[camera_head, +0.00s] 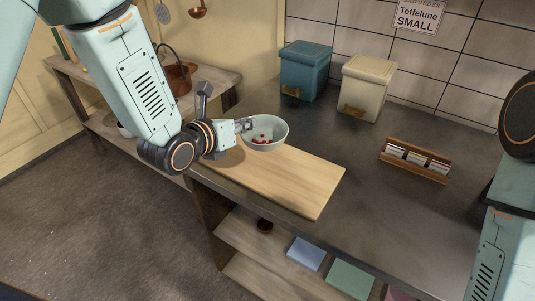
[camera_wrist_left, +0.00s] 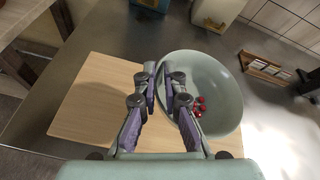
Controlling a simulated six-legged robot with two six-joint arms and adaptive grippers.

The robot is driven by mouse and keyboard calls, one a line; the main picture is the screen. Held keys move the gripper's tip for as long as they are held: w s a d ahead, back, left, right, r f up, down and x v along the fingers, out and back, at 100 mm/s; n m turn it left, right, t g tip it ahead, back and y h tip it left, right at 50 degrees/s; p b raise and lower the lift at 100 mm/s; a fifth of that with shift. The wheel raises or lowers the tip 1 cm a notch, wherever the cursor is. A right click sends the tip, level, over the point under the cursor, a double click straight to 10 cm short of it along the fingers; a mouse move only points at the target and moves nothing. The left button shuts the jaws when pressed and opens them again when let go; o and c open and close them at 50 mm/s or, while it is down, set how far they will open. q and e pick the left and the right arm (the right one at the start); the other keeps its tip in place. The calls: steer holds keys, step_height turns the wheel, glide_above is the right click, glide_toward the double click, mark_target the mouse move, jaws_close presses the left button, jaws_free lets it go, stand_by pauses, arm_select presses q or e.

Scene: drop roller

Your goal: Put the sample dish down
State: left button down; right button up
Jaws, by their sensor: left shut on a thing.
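The sample dish (camera_head: 266,138) is a pale grey-green bowl with several small red pieces inside. My left gripper (camera_head: 246,125) is shut on the dish's left rim. In the left wrist view the gripper (camera_wrist_left: 167,80) pinches the near-left edge of the dish (camera_wrist_left: 222,85). The dish is over the back part of a wooden board (camera_head: 290,185) on the dark counter. I cannot tell whether its underside touches the board. The right gripper is out of view; only part of my right arm shows at the right edge.
A blue bin (camera_head: 304,72) and a cream bin (camera_head: 366,86) stand at the back of the counter (camera_head: 365,215). A wooden rack (camera_head: 414,160) with pale cards lies at the right. The front of the board is clear. A copper pot (camera_head: 180,75) stands on the left shelf.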

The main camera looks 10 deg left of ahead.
arm_select(q)
steer(key=w+r+n+y, duration=0.1)
steer(key=w+r, duration=0.1)
glide_above(249, 158)
step_height(249, 158, down, 5)
steer(key=shift+s+d+f, duration=0.1)
steer(key=shift+s+f, duration=0.05)
steer(key=shift+f, duration=0.35)
step_height(249, 158, down, 4)
steer(key=shift+r, duration=0.1)
steer(key=shift+f+b, duration=0.3)
steer(key=shift+f, duration=0.05)
steer(key=c, duration=1.7)
jaws_free()
steer(key=shift+r, duration=0.1)
steer(key=shift+o, duration=1.2)
